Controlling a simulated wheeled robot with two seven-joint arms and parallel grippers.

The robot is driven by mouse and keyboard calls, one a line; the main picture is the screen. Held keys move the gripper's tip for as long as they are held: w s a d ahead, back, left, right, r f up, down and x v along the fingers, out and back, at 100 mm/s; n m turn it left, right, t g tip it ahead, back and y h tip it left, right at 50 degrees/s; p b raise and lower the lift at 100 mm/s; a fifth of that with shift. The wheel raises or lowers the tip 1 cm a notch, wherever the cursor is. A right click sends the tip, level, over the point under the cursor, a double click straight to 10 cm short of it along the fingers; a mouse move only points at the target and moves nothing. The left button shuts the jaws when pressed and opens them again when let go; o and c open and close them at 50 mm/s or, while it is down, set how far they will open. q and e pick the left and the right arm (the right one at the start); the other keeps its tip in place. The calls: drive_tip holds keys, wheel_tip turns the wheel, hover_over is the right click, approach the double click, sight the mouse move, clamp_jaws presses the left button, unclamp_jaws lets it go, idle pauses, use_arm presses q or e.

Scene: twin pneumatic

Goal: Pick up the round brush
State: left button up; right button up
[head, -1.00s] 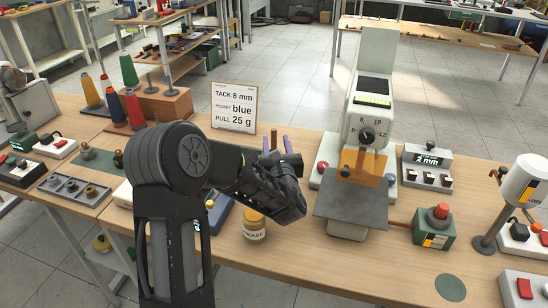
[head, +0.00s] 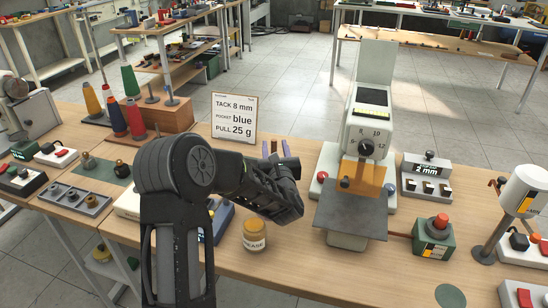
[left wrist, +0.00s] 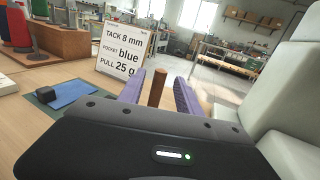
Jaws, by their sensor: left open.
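My left gripper (head: 275,150) is open over the table, left of the white dial machine, its purple fingers pointing away from the head camera. In the left wrist view, the fingers (left wrist: 161,92) stand on either side of a brown upright wooden handle (left wrist: 157,88). This looks like the round brush's handle; it shows as a small dark upright piece between the fingers in the head view (head: 274,145). Gaps show on both sides of it. Its lower part is hidden behind my gripper, so I cannot see bristles. My right gripper is not in view.
A sign (head: 235,117) stands behind the gripper. The dial machine (head: 366,140) with its grey plate (head: 350,215) is close on the right. A grease jar (head: 255,236) and a blue item (head: 223,218) are in front. Thread cones (head: 118,117) stand at the left.

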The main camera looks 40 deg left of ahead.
use_arm(q)
drive_tip(key=p+x, duration=0.1)
drive_tip(key=x, duration=0.3)
drive_tip(key=shift+w+a+r, duration=0.1)
drive_tip(key=shift+w+a, duration=0.15)
drive_tip(key=shift+a, duration=0.05)
drive_tip(key=shift+c, duration=0.3)
clamp_jaws()
idle(0.4)
